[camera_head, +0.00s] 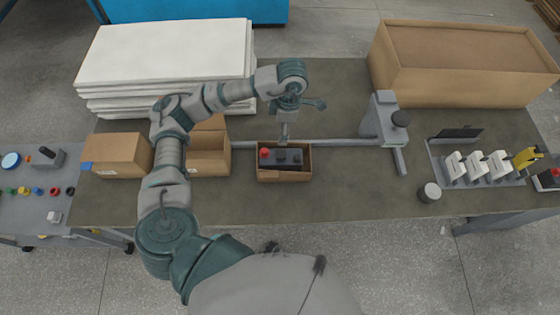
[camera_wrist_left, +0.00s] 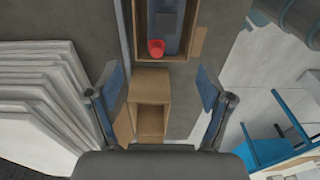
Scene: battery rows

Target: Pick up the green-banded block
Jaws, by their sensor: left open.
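A dark grey block (camera_head: 288,156) with a red cap at its left end and dark caps beside it sits in a small open cardboard box (camera_head: 284,176) at the table's middle. I cannot make out a green band on it. My left gripper (camera_head: 284,133) is over the back edge of this box, with its arm reaching in from the left. The left wrist view shows its jaws (camera_wrist_left: 160,92) apart and empty. There the block (camera_wrist_left: 172,22) is at the top, partly cut off by the frame. My right gripper is not in view.
White slabs (camera_head: 165,55) are stacked at the back left. Cardboard boxes (camera_head: 115,154) stand at the left, partly behind my arm. A grey upright fixture (camera_head: 381,117) stands right of centre. A large carton (camera_head: 462,85) fills the back right. A rack (camera_head: 480,168) lies at the right.

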